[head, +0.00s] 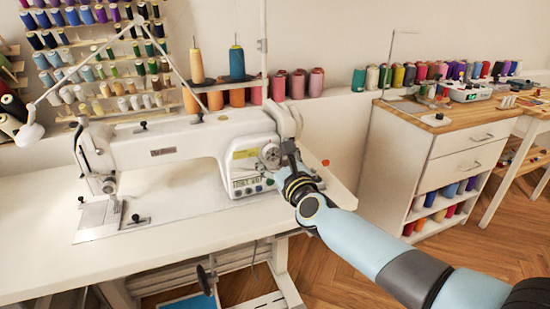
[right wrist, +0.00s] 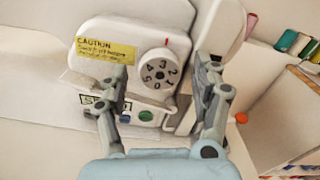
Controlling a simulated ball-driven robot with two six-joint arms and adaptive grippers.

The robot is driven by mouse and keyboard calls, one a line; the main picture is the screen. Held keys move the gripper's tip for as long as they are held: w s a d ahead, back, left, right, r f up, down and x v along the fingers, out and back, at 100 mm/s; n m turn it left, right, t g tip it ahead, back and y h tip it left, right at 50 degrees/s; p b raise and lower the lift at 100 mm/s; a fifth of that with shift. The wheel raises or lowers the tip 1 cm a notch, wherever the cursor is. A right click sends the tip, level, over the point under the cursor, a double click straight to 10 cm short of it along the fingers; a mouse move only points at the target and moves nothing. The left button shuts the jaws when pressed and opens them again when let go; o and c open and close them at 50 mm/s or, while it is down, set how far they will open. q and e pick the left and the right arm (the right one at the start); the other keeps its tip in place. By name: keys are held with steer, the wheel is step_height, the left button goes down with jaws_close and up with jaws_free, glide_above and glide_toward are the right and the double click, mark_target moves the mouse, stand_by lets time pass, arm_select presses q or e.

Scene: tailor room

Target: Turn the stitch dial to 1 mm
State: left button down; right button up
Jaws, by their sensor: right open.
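The stitch dial (right wrist: 159,70) is a round light-grey knob with dark digits on the sewing machine's white head. A short red mark (right wrist: 166,41) is above it, and the 3 appears nearest that mark. In the head view the dial (head: 271,155) shows just left of my right gripper (head: 285,156). My right gripper (right wrist: 160,78) is open, with one finger on each side of the dial in the right wrist view. I see no finger clearly touching the dial. My left gripper is out of view.
The sewing machine (head: 190,143) stands on a white table (head: 35,240). Below the dial are a small display (right wrist: 98,101) and coloured buttons. A yellow caution label (right wrist: 106,50) is left of the dial. A wooden-topped cabinet (head: 440,150) stands to the right.

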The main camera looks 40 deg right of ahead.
steer(key=c, duration=1.2)
